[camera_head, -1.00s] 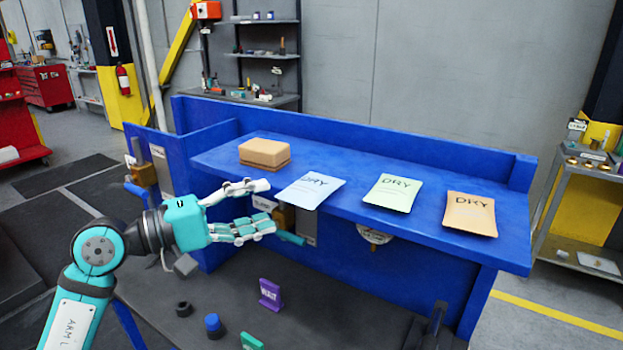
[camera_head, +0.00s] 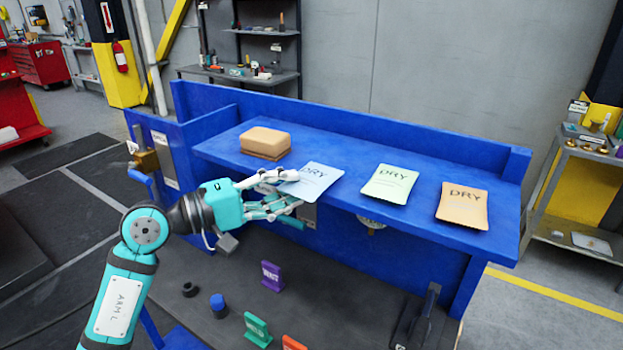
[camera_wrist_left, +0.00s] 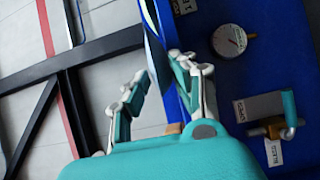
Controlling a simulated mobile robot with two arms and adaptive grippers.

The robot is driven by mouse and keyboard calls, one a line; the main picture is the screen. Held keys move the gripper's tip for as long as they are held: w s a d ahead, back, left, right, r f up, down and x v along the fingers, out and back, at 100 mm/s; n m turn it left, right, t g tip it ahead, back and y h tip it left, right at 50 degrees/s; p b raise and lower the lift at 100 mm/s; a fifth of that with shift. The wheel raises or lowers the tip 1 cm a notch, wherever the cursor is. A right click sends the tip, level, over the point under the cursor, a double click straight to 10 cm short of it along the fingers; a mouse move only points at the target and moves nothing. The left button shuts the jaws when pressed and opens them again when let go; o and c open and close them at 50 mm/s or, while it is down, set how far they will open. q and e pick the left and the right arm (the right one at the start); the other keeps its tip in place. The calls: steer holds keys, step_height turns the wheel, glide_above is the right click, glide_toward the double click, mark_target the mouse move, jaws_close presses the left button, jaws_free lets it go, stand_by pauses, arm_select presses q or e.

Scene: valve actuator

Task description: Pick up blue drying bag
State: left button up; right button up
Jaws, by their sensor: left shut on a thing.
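The blue drying bag (camera_head: 318,178), a pale blue packet marked DRY, lies at the front edge of the blue shelf (camera_head: 345,152), its near left end overhanging. My left gripper (camera_head: 290,188) is at that end, with one finger above and one below the bag. It is shut on the bag's edge. In the left wrist view the bag (camera_wrist_left: 157,52) is seen edge-on between the fingers (camera_wrist_left: 160,80). A green DRY bag (camera_head: 389,184) and an orange DRY bag (camera_head: 463,205) lie to the right. My right gripper is not in view.
A brown box (camera_head: 265,141) sits on the shelf behind the blue bag. Below the shelf are a gauge (camera_wrist_left: 233,40), a valve with a teal handle (camera_wrist_left: 289,112), and a lower dark bench (camera_head: 330,290) with a purple tag (camera_head: 272,276), a green tag (camera_head: 257,328) and a blue-capped part (camera_head: 218,304).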

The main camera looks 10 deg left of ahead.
arm_select(q)
steer(key=shift+r, duration=0.1)
jaws_close()
steer(key=shift+r+b, duration=0.65)
steer(key=shift+r, duration=0.2)
steer(key=s+a+r+b, duration=0.1)
steer(key=s+r+b, duration=0.2)
steer(key=s+b, duration=0.8)
steer(key=s, duration=0.5)
steer(key=shift+a, duration=0.1)
